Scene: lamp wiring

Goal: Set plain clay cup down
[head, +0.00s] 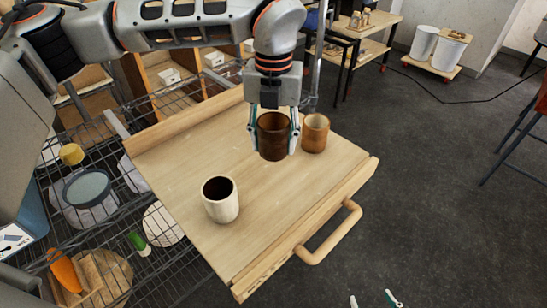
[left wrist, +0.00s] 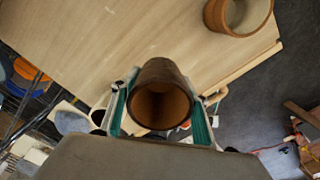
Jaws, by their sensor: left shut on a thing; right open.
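My left gripper (head: 274,138) is shut on a dark brown cup (head: 273,150), with one finger on each side of it. The cup is upright over the far right part of the wooden board; I cannot tell whether its base touches the board. In the left wrist view the held cup (left wrist: 160,82) shows its open, empty-looking mouth between the fingers. A lighter orange-brown clay cup (head: 315,134) stands just right of it, and also shows in the left wrist view (left wrist: 216,20). My right gripper (head: 372,299) is open, with only its fingertips showing at the bottom edge.
The wooden board (head: 165,172) has a raised back edge and a handle (head: 330,236) at the front right. A cream cup (head: 222,205) with a dark inside stands on its left part. The middle of the board is clear. A wire rack (head: 110,215) with dishes stands left.

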